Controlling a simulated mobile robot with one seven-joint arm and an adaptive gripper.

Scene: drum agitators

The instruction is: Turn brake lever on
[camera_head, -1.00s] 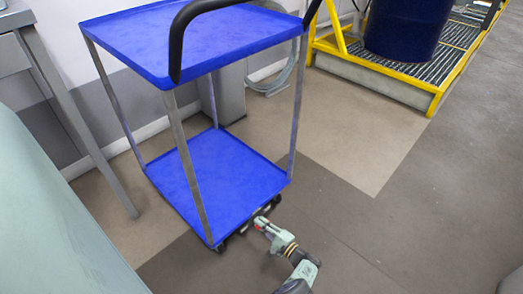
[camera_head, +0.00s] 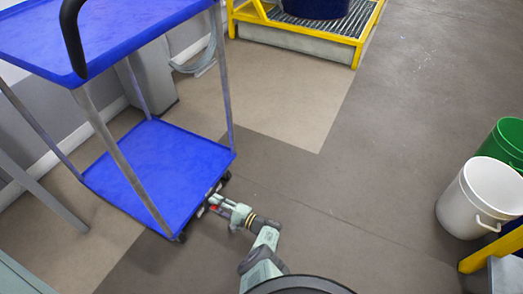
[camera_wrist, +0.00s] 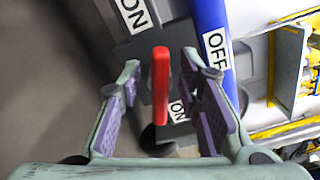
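The red brake lever (camera_wrist: 160,85) stands upright in the wrist view, between the two fingers of my gripper (camera_wrist: 162,72). The fingers are open, with a gap on each side of the lever. ON labels (camera_wrist: 133,15) (camera_wrist: 178,110) and an OFF label (camera_wrist: 217,48) show around it. In the head view my gripper (camera_head: 211,206) is low by the near right lower edge of the blue cart (camera_head: 155,165). A small spot of red shows there at the fingers. The lever's mount is mostly hidden in the head view.
A white bucket (camera_head: 478,200) and a green bucket (camera_head: 508,142) stand at the right. A yellow-framed grate platform (camera_head: 330,38) with a dark blue drum is at the back. The floor between the cart and the buckets is clear.

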